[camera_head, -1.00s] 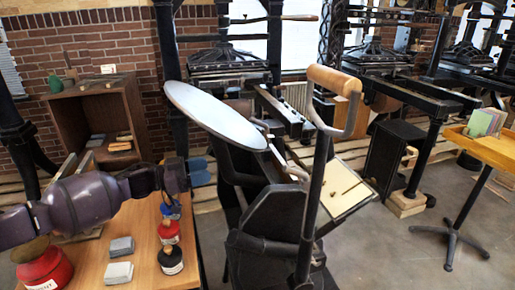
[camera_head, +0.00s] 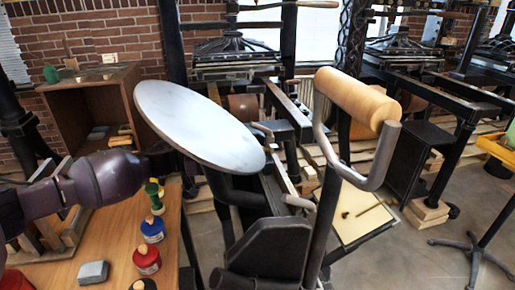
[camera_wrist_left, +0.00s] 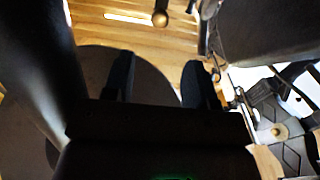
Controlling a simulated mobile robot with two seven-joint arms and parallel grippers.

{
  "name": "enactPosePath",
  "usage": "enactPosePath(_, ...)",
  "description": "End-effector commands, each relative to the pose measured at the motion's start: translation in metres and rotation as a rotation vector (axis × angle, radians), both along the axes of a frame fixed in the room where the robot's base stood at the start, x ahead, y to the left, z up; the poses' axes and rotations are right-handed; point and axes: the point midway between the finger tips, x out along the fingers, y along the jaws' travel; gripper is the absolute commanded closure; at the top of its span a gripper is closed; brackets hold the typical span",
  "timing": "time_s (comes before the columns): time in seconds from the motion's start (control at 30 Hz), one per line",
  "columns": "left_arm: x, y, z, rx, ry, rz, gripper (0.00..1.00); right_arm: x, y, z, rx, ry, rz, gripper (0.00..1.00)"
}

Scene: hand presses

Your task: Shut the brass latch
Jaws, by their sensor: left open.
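I cannot pick out the brass latch for certain in either view. In the head view a black hand press stands in the middle, with a round grey disc (camera_head: 200,126) tilted on top and a wooden-handled lever (camera_head: 356,98) at its right. In the left wrist view a small round brownish knob (camera_wrist_left: 160,18) shows at the top, but I cannot tell what it belongs to. My left gripper (camera_wrist_left: 158,72) is open, with nothing visible between its fingers. In the head view its fingers are hidden, and its dark wrist is just left of the disc. My right gripper is not in view.
A wooden table (camera_head: 185,240) at the lower left holds a red ink bottle (camera_head: 147,260), a blue bottle (camera_head: 152,228), a green spool-shaped item (camera_head: 154,193) and a grey block (camera_head: 93,272). Larger presses stand behind.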

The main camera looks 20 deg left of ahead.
Motion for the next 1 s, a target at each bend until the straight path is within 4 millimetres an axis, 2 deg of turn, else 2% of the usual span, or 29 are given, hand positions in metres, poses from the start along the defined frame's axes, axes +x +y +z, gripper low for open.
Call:
enactPosePath(0.3, 0.030, -0.045, -0.002, -0.001, 0.000, -0.003, 0.48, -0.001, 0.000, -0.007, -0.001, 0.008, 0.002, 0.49)
enactPosePath(0.5, 0.046, -0.068, -0.002, -0.001, 0.001, -0.001, 0.48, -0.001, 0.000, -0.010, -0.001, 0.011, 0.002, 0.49)
enactPosePath(0.7, 0.053, -0.079, -0.001, 0.000, 0.000, 0.000, 0.48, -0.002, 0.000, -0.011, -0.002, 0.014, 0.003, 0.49)
enactPosePath(1.0, 0.054, -0.081, 0.000, 0.000, 0.000, 0.000, 0.48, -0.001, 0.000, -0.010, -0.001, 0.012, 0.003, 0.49)
